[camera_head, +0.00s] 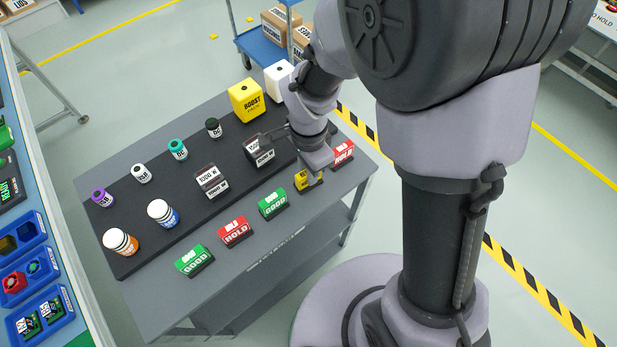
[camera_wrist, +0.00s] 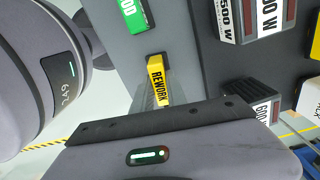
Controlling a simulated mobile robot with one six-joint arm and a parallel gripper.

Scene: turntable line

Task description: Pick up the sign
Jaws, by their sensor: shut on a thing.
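The yellow REWORK sign (camera_head: 309,183) stands at the front edge strip of the grey table, in a row with other signs. It also shows in the wrist view (camera_wrist: 156,82), with its black lettering readable. My gripper (camera_head: 307,176) reaches down onto this sign from above and is shut on it. In the head view my wrist hides the sign's upper part. In the wrist view my gripper's housing (camera_wrist: 170,145) covers the sign's lower end. I cannot tell whether the sign's base is clear of the table top.
A green GOOD sign (camera_head: 272,204) stands left of it and a red HOLD sign (camera_head: 343,153) right. Farther left are another red HOLD sign (camera_head: 235,232) and green GOOD sign (camera_head: 195,260). A dark mat (camera_head: 188,188) behind carries boxes and bottles, including a black box (camera_head: 259,150).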

